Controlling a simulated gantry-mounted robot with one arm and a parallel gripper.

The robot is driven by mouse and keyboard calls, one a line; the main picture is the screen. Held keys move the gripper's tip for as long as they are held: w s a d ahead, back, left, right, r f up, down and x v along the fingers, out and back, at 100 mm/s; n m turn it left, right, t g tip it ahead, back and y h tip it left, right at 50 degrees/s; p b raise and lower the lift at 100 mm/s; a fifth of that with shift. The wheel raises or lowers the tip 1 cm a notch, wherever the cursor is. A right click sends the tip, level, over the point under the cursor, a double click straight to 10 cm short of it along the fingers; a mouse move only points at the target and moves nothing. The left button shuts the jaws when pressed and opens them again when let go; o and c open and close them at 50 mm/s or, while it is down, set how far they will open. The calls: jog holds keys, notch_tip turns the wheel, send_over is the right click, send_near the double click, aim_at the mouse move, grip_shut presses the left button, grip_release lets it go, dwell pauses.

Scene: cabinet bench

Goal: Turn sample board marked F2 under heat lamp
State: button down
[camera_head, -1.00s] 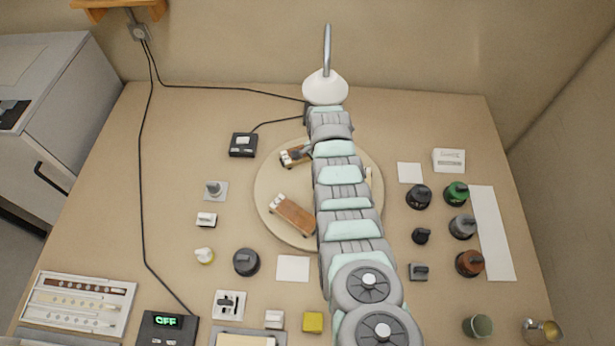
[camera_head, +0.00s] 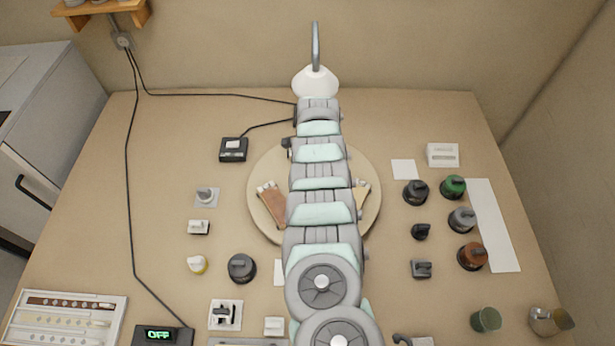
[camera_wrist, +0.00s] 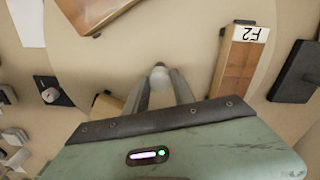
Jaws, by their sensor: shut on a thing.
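The sample board marked F2 (camera_wrist: 240,62) lies on the round turntable (camera_wrist: 188,35) in the wrist view, its white label upside down. It is right of my gripper (camera_wrist: 160,88) and apart from it. The fingers are shut on a pale rounded knob (camera_wrist: 160,74) at the turntable. In the head view my arm hides the gripper and much of the turntable (camera_head: 264,168). One board (camera_head: 274,203) shows left of the arm and part of another (camera_head: 361,193) right of it; their marks are unreadable. The white heat lamp (camera_head: 315,82) stands at the back.
A black switch box (camera_head: 233,149) lies left of the turntable. Several dark and coloured knobbed items, such as the green one (camera_head: 453,187), stand to the right. A display reading OFF (camera_head: 160,335) is at the front left. Cables run along the left and back.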

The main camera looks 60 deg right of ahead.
dwell(0.4)
jog(key=c, duration=1.1)
grip_release()
jog(key=shift+o, duration=0.2)
jog(key=shift+r, duration=0.1)
notch_tip(320, 180, up, 11)
jog(key=shift+f+p, duration=0.2)
jog(key=shift+p, duration=0.15)
jog(key=shift+m, duration=0.3)
